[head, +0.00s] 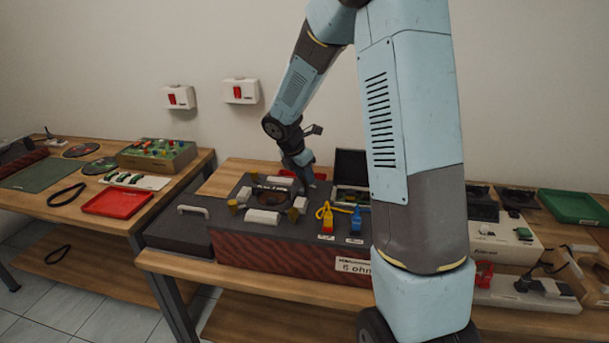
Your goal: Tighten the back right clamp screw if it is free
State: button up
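A dark grey speaker box (330,247) with a red-brown front lies on the middle bench. A round driver opening (270,198) on its top has pale blocks and brass-coloured clamp parts around it. Brass pieces show at the left (233,207) and at the right (301,204). My gripper (306,184) points down over the back right side of the opening. Its fingertips are small and dark here, so I cannot tell whether they are open or touch a screw. The back right clamp screw is not clearly visible; my gripper and wrist cover that area.
Yellow and blue plugs (356,220) stand right of the opening, with a yellow cable. A dark open case (350,168) stands behind them. A grey lid with a handle (193,210) lies left. My own arm hides much of the bench's right part.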

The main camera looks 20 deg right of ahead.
grip_shut()
jog(key=m+g, duration=0.1)
jog(key=m, duration=0.3)
jog(key=shift+w+a+m+g, duration=0.15)
jog(key=shift+w+m+g, duration=0.05)
jog(key=shift+m+g, duration=0.2)
jog(key=m+g, duration=0.1)
jog(key=m, duration=0.1)
jog(key=m+g, duration=0.1)
jog(key=m, duration=0.2)
jog(key=shift+w, duration=0.15)
jog(key=m, duration=0.3)
jog(key=m+g+y, duration=0.1)
jog(key=m, duration=0.1)
jog(key=shift+w+r+m+g, duration=0.1)
jog(key=shift+w+m+g, duration=0.05)
jog(key=shift+m+g, duration=0.2)
jog(key=m+y, duration=0.1)
jog(key=m, duration=0.3)
jog(key=m+g+y, duration=0.1)
jog(key=m, duration=0.1)
jog(key=shift+d+y, duration=0.3)
jog(key=shift+m, duration=0.35)
jog(key=shift+o, duration=2.2)
grip_release()
